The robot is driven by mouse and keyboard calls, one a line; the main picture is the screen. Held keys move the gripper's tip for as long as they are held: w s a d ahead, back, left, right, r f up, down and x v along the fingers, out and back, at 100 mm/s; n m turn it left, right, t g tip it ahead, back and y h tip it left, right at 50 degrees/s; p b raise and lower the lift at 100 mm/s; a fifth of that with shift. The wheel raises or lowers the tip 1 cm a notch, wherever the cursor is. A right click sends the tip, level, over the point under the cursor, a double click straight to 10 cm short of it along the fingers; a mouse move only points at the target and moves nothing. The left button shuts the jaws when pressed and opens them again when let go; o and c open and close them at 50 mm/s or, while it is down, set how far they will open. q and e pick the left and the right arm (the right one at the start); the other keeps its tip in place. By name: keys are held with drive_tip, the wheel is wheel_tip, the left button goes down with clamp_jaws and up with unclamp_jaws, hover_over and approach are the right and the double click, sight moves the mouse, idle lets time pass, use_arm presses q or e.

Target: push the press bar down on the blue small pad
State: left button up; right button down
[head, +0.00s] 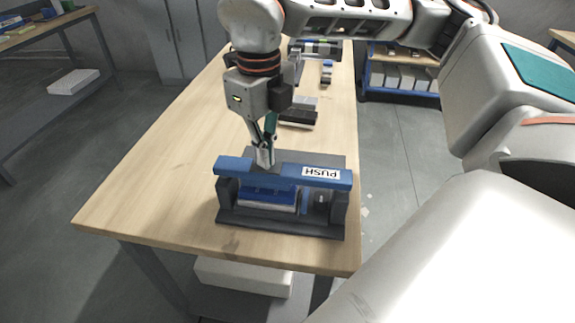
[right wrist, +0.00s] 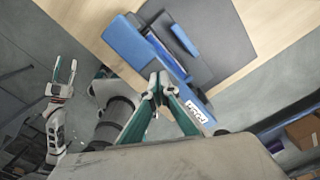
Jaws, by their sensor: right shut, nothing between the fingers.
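The blue press bar (head: 235,166), with a white PUSH label, spans the dark press frame (head: 338,217) near the table's front end. It also shows in the right wrist view (right wrist: 128,42). Under the bar is a blue block with a pale lower edge, perhaps the blue small pad (head: 268,194); the bar partly hides it. My right gripper (head: 265,161) is shut and empty, pointing down at the bar's far edge, left of the label. I cannot tell whether its tips touch the bar. My left gripper (right wrist: 65,62) is open at the left of the right wrist view.
The wooden table (head: 160,190) has free room left of the press. Dark and grey blocks (head: 298,112) and other fixtures (head: 315,47) stand farther back. A shelf with boxes (head: 400,76) stands beyond the right edge. A bench (head: 45,35) is at far left.

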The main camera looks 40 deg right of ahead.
wheel_tip(320, 180, up, 3)
drive_tip(key=shift+r+p, duration=0.15)
drive_tip(key=shift+p, duration=0.85)
wheel_tip(320, 180, up, 4)
drive_tip(key=p, duration=0.3)
drive_tip(key=shift+r, duration=0.1)
